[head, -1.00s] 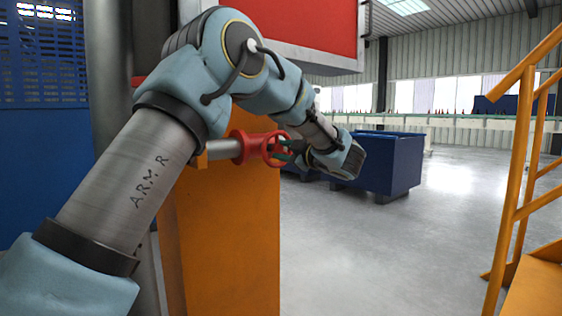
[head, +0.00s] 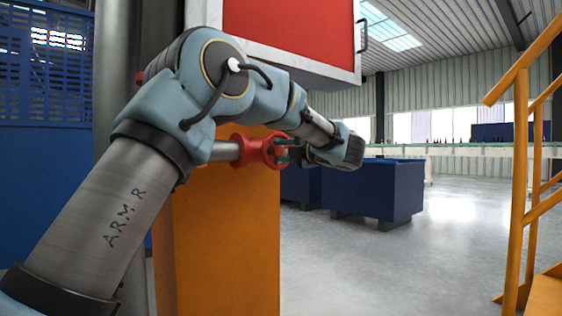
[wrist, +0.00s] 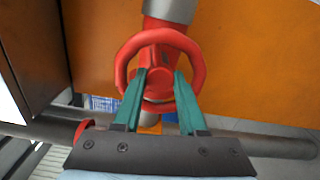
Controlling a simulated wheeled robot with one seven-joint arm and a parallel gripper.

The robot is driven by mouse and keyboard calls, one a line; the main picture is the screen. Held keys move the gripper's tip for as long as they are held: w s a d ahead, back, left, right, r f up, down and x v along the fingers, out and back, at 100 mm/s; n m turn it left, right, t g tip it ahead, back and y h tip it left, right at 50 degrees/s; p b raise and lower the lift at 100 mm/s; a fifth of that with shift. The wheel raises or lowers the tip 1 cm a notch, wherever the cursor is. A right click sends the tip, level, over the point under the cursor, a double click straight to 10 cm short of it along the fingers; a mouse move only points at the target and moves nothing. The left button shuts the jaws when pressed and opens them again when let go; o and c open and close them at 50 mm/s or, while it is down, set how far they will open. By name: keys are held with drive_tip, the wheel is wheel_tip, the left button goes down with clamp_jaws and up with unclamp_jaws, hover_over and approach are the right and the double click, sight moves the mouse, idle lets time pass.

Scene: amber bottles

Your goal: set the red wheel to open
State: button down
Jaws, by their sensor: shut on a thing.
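The red wheel (head: 268,150) sits on the end of a grey pipe that sticks out from an orange panel. In the wrist view the red wheel (wrist: 200,62) is a ring around a red hub, seen nearly face-on. My gripper (wrist: 161,80) has its two green fingers on either side of the hub, across the lower part of the ring, shut on the wheel. In the head view my gripper (head: 286,153) meets the wheel from the right. The fingertips are partly hidden there. No open or shut marking is readable.
The orange panel (head: 215,240) stands below and behind the wheel. A red box with a pale frame (head: 290,30) hangs above my arm. Blue bins (head: 375,190) stand behind the wrist. A yellow stair rail (head: 520,150) is at the right. The floor between is clear.

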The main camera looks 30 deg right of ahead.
drive_tip(key=shift+f+n+b, duration=0.1)
drive_tip(key=shift+n+b, duration=0.2)
drive_tip(key=shift+n, duration=0.1)
drive_tip(key=c, duration=0.8)
unclamp_jaws()
drive_tip(key=shift+o, duration=0.2)
drive_tip(key=s+d+p, duration=0.1)
drive_tip(key=s+d, duration=0.1)
drive_tip(key=s, duration=0.8)
drive_tip(key=shift+s, duration=0.35)
